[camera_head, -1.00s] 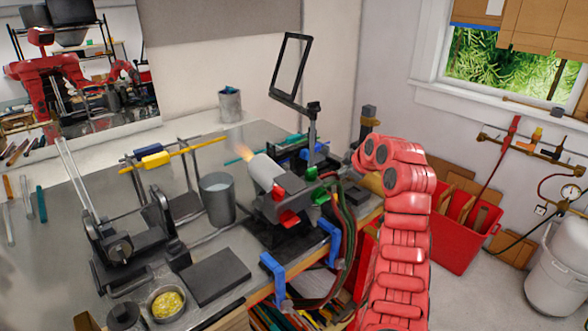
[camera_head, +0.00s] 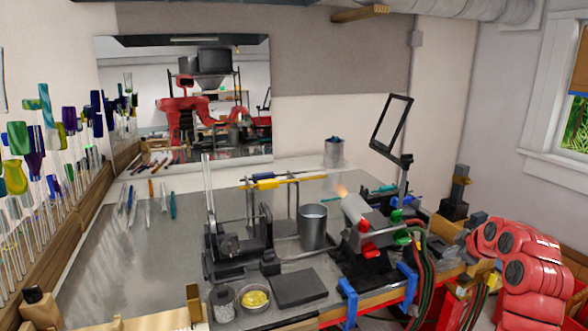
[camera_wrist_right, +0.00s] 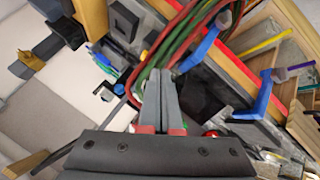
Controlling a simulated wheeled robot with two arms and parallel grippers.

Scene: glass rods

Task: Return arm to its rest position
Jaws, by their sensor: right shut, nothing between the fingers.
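My red right arm (camera_head: 525,262) is bent at the right edge of the head view, beside the bench's right end. Its gripper is hidden there behind the arm links. In the right wrist view the right gripper (camera_wrist_right: 163,76) shows two grey fingers with red bases, closed together and empty. Behind the fingers in that view are red and green hoses (camera_wrist_right: 168,45) and a blue clamp (camera_wrist_right: 200,45); I cannot tell the exact gap. My left gripper is not in view.
The bench (camera_head: 110,255) bears a lit burner (camera_head: 357,210), a metal cup (camera_head: 313,230), a rod stand (camera_head: 235,245) with a yellow rod (camera_head: 300,179), and a bowl (camera_head: 253,298). Upright glass pieces (camera_head: 35,150) stand at left. A framed panel (camera_head: 391,122) rises behind the burner.

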